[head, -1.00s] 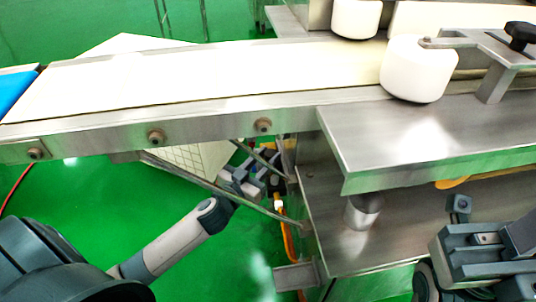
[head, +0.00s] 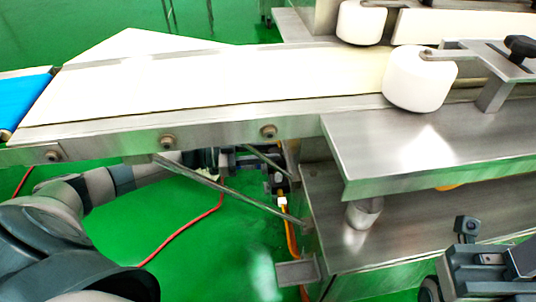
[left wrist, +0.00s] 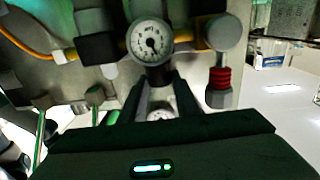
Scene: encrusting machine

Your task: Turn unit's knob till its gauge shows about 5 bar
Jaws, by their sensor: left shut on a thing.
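The pressure unit (head: 278,184) is on the machine's side under the conveyor, partly hidden in the head view. In the left wrist view its round white gauge (left wrist: 151,41) faces me; its dark needle is visible, but the numbers are too small to read. The black knob (left wrist: 158,75) is just below the gauge. My left gripper (left wrist: 159,88) is shut on the knob, with a finger on each side. In the head view it is mostly hidden under the conveyor edge. My right gripper (head: 480,262) is at the lower right, away from the unit; its jaw opening is unclear.
The conveyor (head: 210,85) and its metal side rail run above my left arm. A diagonal strut (head: 225,188) crosses near the unit. An orange hose (head: 291,235) hangs below it. A red-collared fitting (left wrist: 219,78) stands close right of the gripper.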

